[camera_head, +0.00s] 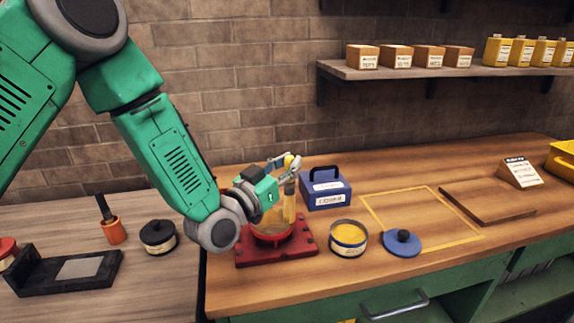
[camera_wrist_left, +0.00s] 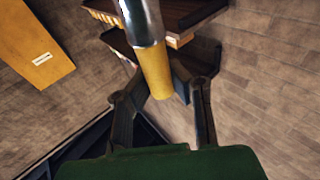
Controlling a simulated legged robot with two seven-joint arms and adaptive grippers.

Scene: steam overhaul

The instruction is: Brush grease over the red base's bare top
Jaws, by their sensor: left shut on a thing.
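The red base (camera_head: 308,246) sits on the wooden bench, with a round raised red part in its middle. My left gripper (camera_head: 289,166) is above the base, shut on a brush (camera_head: 289,204) that points down. The brush's yellow handle (camera_wrist_left: 154,72) and metal ferrule (camera_wrist_left: 141,22) show between the fingers (camera_wrist_left: 160,92) in the left wrist view. I cannot tell whether the bristles touch the base. My arm hides part of the base's left side. An open tin (camera_head: 348,239) of yellow grease stands right of the base. My right gripper is out of view.
A blue lid (camera_head: 402,243) lies right of the tin. A blue box with a handle (camera_head: 325,190) stands behind. A yellow outline (camera_head: 468,237) and a wooden board (camera_head: 490,212) lie farther right. A black pot (camera_head: 158,238) and an orange holder (camera_head: 113,231) stand left.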

